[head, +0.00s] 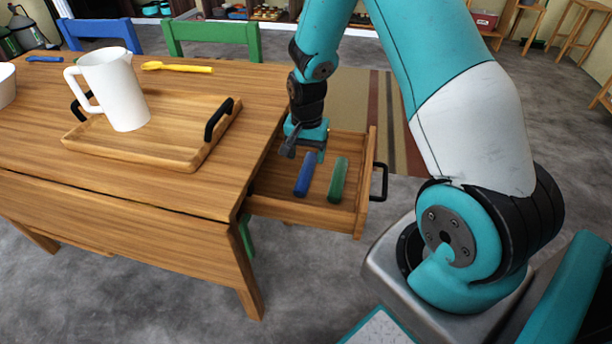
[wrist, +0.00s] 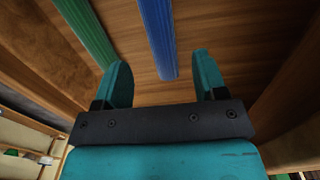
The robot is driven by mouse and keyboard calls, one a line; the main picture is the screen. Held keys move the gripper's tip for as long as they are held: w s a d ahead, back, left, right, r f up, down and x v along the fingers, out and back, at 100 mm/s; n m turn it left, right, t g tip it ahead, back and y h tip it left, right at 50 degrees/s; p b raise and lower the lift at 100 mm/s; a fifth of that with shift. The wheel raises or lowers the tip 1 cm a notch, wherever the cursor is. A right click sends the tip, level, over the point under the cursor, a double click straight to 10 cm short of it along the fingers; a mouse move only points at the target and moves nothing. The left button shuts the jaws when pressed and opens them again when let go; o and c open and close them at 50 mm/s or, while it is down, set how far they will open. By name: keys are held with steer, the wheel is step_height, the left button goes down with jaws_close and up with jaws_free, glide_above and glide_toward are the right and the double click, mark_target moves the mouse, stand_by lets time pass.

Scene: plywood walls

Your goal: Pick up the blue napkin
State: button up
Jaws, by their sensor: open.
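The blue napkin (head: 304,175) is a rolled strip lying in the open drawer (head: 310,213) at the table's right end. In the wrist view the blue napkin (wrist: 157,38) lies ahead of my gripper, between the lines of its two fingers. A green napkin (head: 338,179) lies beside it to the right in the head view; it shows on the left in the wrist view (wrist: 88,33). My gripper (head: 304,152) is open and empty, over the drawer near the far end of the blue napkin. The fingertips also show in the wrist view (wrist: 163,78), apart from the blue napkin.
The drawer's walls stand around the napkins, with a black handle (head: 379,182) on its right. On the wooden table (head: 192,204) are a tray (head: 180,150) with a white pitcher (head: 117,92) and a yellow spoon (head: 178,67). Blue and green chairs stand behind the table.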

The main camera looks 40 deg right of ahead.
mark_target(306, 170)
step_height(306, 170, down, 6)
steer(key=shift+a+r+b, duration=0.1)
steer(key=shift+b, duration=0.4)
steer(key=c, duration=1.1)
steer(key=shift+c, duration=0.3)
steer(key=shift+o, duration=0.8)
